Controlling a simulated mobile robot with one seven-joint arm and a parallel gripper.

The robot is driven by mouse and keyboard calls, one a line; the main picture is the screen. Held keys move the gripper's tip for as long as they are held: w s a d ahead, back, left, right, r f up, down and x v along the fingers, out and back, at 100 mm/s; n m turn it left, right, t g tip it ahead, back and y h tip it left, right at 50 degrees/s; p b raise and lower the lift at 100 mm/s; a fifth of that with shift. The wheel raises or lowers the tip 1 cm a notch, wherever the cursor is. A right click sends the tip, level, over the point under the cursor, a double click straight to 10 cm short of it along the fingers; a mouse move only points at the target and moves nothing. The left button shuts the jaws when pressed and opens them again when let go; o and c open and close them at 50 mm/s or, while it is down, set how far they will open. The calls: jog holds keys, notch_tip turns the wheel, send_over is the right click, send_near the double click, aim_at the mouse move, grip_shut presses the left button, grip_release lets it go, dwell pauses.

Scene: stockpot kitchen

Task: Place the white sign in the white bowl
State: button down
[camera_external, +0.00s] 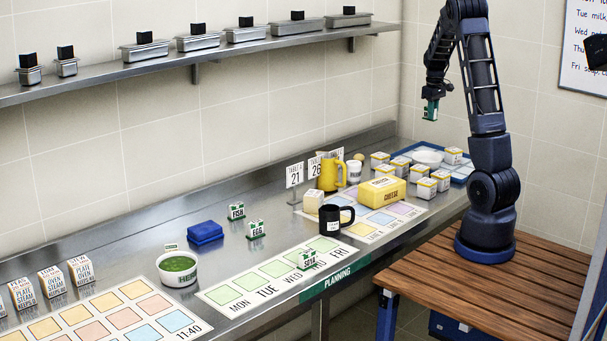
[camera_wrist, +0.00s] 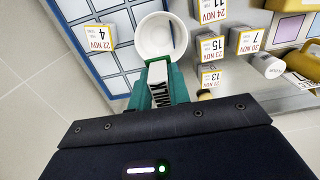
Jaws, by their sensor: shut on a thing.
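My gripper (camera_external: 431,99) is raised high above the right end of the counter, shut on a small white sign with dark lettering that reads MILK. In the wrist view the sign (camera_wrist: 160,91) sits between the green jaws of my gripper (camera_wrist: 163,82). The white bowl (camera_external: 428,157) stands on a blue tray at the counter's far right end, below my gripper. In the wrist view the bowl (camera_wrist: 154,35) is round, looks empty, and lies just beyond the sign, which overlaps its near edge in the picture.
Several small date-labelled boxes (camera_external: 426,187) stand around the bowl, on and beside the blue tray (camera_external: 462,172). A yellow cheese block (camera_external: 382,191), yellow jug (camera_external: 331,173) and black mug (camera_external: 335,219) stand to the left. Other signs (camera_external: 237,211) stand further left. Air around my gripper is clear.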

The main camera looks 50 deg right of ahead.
notch_tip(320, 180, down, 19)
jog(key=shift+f, duration=0.1)
dwell(0.5)
jog(key=shift+f, duration=0.55)
jog(key=c, duration=1.3)
grip_release()
jog(key=shift+r, duration=0.1)
